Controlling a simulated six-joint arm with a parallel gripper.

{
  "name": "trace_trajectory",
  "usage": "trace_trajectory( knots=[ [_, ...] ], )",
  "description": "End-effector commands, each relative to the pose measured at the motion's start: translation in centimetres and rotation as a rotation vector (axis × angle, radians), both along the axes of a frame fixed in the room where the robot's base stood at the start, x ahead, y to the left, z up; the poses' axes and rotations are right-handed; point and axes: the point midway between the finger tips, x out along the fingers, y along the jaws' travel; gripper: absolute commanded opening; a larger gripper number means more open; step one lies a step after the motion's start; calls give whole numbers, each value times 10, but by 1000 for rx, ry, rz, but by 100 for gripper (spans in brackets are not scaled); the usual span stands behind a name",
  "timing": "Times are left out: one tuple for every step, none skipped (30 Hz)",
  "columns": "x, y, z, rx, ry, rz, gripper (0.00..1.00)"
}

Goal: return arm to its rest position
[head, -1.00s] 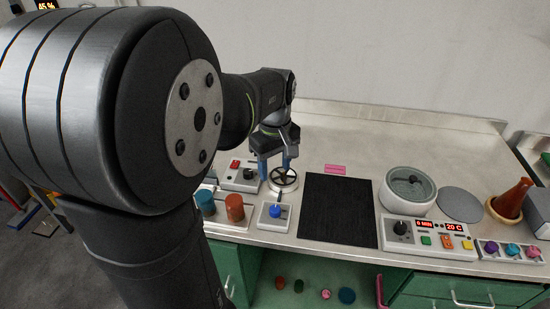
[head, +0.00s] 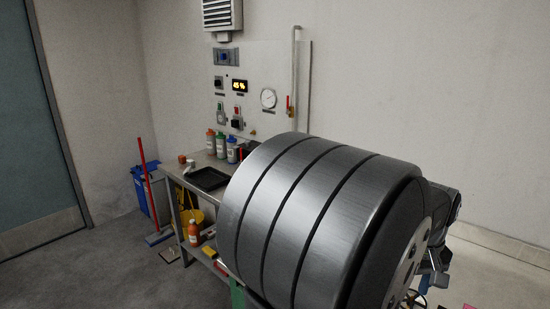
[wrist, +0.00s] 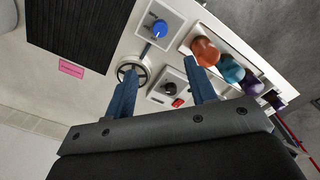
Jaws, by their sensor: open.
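My gripper (wrist: 163,68) shows in the wrist view with its two blue fingers spread apart and nothing between them. The fingers point toward the bench top, over the area of a dark spoked handwheel (wrist: 131,72) and a small box with a black knob and red button (wrist: 170,88). One finger overlaps the handwheel in the picture; I cannot tell whether they touch. In the head view my gripper (head: 425,285) is only partly visible at the lower right. My own large grey arm joint hides most of the bench there.
The wrist view shows a blue-knob box (wrist: 160,28), an orange knob (wrist: 206,51), a black mat (wrist: 68,28) and a pink label (wrist: 71,68). In the head view, a side table holds a black tray (head: 206,178) and several bottles; a blue bin (head: 143,190) stands beside it.

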Motion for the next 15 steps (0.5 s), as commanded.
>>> trace_trajectory(
  knots=[
    [-1, 1, -8, 4, 4, 0, 51],
    [-1, 1, -13, 4, 3, 0, 51],
    [-1, 1, -20, 4, 4, 0, 51],
    [-1, 1, -26, 4, 4, 0, 51],
    [-1, 1, -32, 5, 4, 0, 51],
    [-1, 1, -40, 4, 4, 0, 51],
    [-1, 1, -47, 5, 4, 0, 51],
    [-1, 1, -53, 4, 4, 0, 51],
    [-1, 1, -61, 5, 4, 0, 51],
    [-1, 1, -67, 5, 4, 0, 51],
    [-1, 1, -73, 5, 4, 0, 51],
    [-1, 1, -81, 5, 4, 0, 51],
    [-1, 1, -87, 5, 4, 0, 51],
    [-1, 1, -93, 5, 4, 0, 51],
    [-1, 1, -101, 5, 4, -1, 51]
  ],
)
